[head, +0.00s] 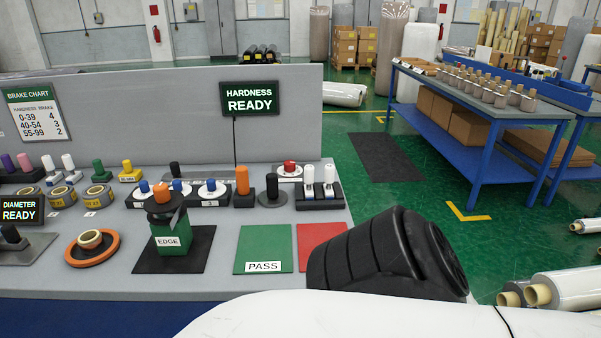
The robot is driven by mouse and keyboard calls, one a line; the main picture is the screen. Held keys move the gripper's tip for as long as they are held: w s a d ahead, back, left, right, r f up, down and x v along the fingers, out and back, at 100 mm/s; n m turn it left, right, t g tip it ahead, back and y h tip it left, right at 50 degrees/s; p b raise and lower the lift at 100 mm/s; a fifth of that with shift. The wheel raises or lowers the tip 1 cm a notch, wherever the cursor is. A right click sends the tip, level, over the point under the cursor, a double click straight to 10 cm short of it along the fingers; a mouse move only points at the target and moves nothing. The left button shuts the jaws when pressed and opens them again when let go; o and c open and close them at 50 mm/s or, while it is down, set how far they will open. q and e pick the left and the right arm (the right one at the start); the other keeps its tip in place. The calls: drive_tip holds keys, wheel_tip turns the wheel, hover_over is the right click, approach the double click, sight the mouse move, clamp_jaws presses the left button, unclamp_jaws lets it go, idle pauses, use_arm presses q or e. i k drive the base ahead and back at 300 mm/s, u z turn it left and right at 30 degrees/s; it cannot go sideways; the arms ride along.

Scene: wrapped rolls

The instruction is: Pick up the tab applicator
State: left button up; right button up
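No object in view is labelled as a tab applicator, and I cannot tell which tool it is. The grey bench holds several upright handled tools: an orange-handled one (242,182) in a dark block, a black one (272,188) on a round base, a pair of white ones (319,180) in a black holder, and a red-topped one (290,168) on a white disc. A green block marked EDGE (171,232) with an orange top stands on a black mat. Neither gripper shows; only a white and black part of my arm crosses the bottom right.
A green PASS mat (264,250) and a red mat (318,242), partly hidden by my arm, lie bare at the bench's front. An orange ring (92,248) is left of them. A grey panel (160,115) backs the bench. A blue table (480,120) with small rolls stands right.

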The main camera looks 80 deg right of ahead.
sight(309, 169)
drive_tip(key=k, duration=0.1)
drive_tip(key=z, duration=1.35)
